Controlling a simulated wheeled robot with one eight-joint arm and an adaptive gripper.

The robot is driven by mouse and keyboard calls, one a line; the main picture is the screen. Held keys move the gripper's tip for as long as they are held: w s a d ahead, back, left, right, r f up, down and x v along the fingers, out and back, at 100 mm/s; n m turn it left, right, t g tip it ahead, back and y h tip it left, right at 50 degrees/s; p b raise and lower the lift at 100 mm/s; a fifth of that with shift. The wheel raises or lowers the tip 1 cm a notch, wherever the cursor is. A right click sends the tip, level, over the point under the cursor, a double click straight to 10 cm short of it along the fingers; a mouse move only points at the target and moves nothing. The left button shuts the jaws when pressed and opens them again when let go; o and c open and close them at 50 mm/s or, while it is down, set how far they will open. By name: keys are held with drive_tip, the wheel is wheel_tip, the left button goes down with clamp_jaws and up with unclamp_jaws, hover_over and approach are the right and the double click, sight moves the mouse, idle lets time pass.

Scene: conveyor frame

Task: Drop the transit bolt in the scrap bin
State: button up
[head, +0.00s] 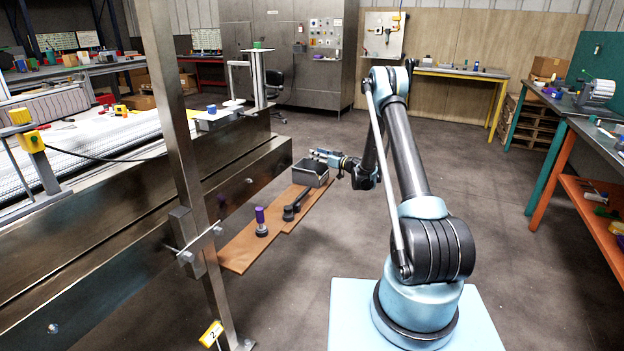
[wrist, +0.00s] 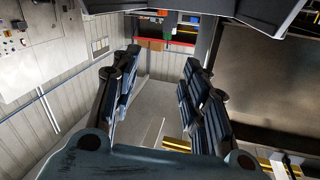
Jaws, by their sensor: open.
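A grey open-topped bin (head: 311,178), likely the scrap bin, stands at the far end of a brown board beside the conveyor frame. Its inside looks dark and I cannot make out any contents. A dark, rod-like piece with a thick end (head: 296,205) lies on the board in front of the bin. A purple-topped piece with a dark round base (head: 260,216) stands upright nearer. I cannot tell for sure which one is the transit bolt. My gripper (head: 322,155) is just above the bin's far right side. In the wrist view its fingers (wrist: 162,64) are apart with nothing between them.
The brown board (head: 239,253) runs along the steel conveyor frame (head: 245,185). A steel post (head: 181,130) rises at the board's near left end. Open floor (head: 285,290) lies right of the board. Workbenches (head: 565,105) line the right side.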

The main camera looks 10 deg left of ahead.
drive_tip(key=v, duration=1.2)
drive_tip(key=shift+f, duration=0.1)
